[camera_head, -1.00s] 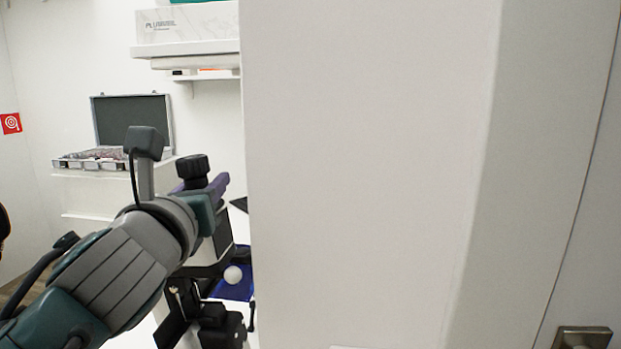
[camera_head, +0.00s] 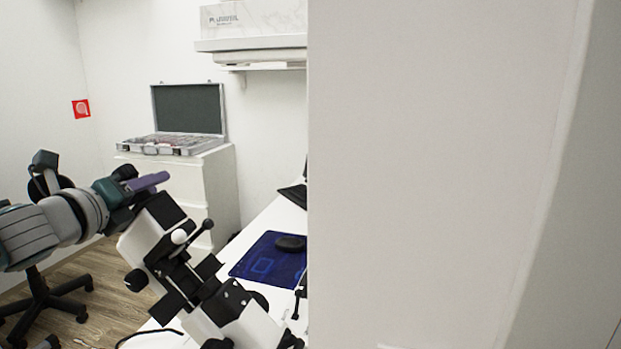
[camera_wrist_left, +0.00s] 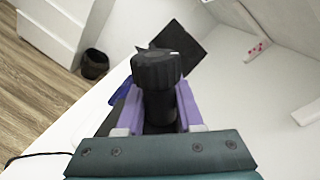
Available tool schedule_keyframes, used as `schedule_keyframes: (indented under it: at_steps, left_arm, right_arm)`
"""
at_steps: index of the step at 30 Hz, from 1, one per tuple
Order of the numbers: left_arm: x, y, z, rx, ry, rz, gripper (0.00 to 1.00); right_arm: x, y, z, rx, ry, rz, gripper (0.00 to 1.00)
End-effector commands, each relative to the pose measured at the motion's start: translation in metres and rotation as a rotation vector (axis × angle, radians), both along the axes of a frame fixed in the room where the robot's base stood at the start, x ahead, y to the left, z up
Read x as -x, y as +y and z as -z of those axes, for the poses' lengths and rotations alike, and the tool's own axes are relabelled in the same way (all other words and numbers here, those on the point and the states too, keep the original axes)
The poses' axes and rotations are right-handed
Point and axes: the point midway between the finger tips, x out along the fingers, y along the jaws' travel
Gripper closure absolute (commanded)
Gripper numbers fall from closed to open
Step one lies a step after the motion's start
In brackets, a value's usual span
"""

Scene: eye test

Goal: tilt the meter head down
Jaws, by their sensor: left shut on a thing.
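The meter (camera_head: 240,305) is a black and white instrument on the white table, with a white ball knob and a black-tipped lever. Its head (camera_head: 140,240) leans to the upper left in the head view. My left gripper (camera_head: 148,183) has purple fingers and is at the upper end of the head. In the left wrist view, the gripper (camera_wrist_left: 158,115) is shut on the black ribbed eyepiece (camera_wrist_left: 157,72), with a finger on each side. The grip is partly hidden in the head view. My right gripper is not in view.
A large white panel (camera_head: 430,170) hides the right half of the head view. A blue mat (camera_head: 262,262) with a black mouse (camera_head: 290,243) lies on the table. An open case (camera_head: 185,140) sits on a white cabinet (camera_head: 180,180) behind. A chair base (camera_head: 42,295) stands at left.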

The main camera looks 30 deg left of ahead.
Motion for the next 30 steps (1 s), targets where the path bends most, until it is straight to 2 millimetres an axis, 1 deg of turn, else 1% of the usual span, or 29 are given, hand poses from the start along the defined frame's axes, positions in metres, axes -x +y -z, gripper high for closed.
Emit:
schedule_keyframes:
  at_steps: [1,6,18,19,26,30]
  left_arm:
    - [0.001,0.005,0.003,0.009,-0.004,0.000,1.00]
    - [0.003,0.012,0.007,0.039,-0.011,0.001,1.00]
    - [0.005,0.016,0.012,0.053,-0.004,-0.010,1.00]
    - [0.005,0.016,0.012,0.053,-0.004,-0.010,0.62]
    - [0.004,0.015,0.011,0.050,-0.006,-0.006,0.36]
    - [0.004,0.014,0.010,0.047,-0.008,-0.003,0.35]
  right_arm:
    - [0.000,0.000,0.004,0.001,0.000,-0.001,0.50]
    - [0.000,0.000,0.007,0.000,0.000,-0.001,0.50]
    - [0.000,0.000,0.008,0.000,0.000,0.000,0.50]
    - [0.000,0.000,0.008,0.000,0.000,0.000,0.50]
    - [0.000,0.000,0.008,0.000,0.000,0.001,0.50]
    - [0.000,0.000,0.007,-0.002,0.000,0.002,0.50]
